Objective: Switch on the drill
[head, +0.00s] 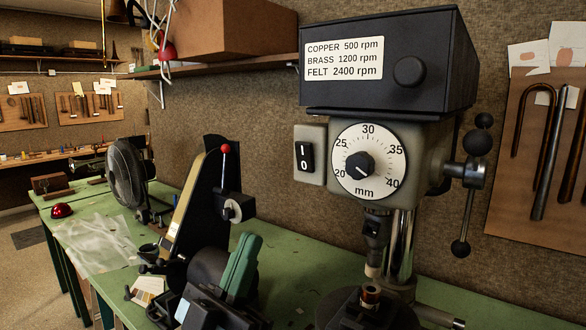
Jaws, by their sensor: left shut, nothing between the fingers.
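The drill (388,150) is a bench drill press with a black top housing and a grey head. Its switch (304,157) is a black rocker marked I above O, in a grey box on the left side of the head. I cannot tell which side of the rocker is pressed in. My left gripper (247,243) comes up from the bottom of the head view, with a black body and green fingers. It is shut and empty, below and left of the switch, apart from it. My right gripper is out of view.
A depth dial (368,162) sits right of the switch, with a feed handle (467,172) beyond. A belt sander (190,205) with a red-knobbed lever (225,150) stands to the left. A fan (126,173) and red button (62,210) are farther back on the green bench (500,312).

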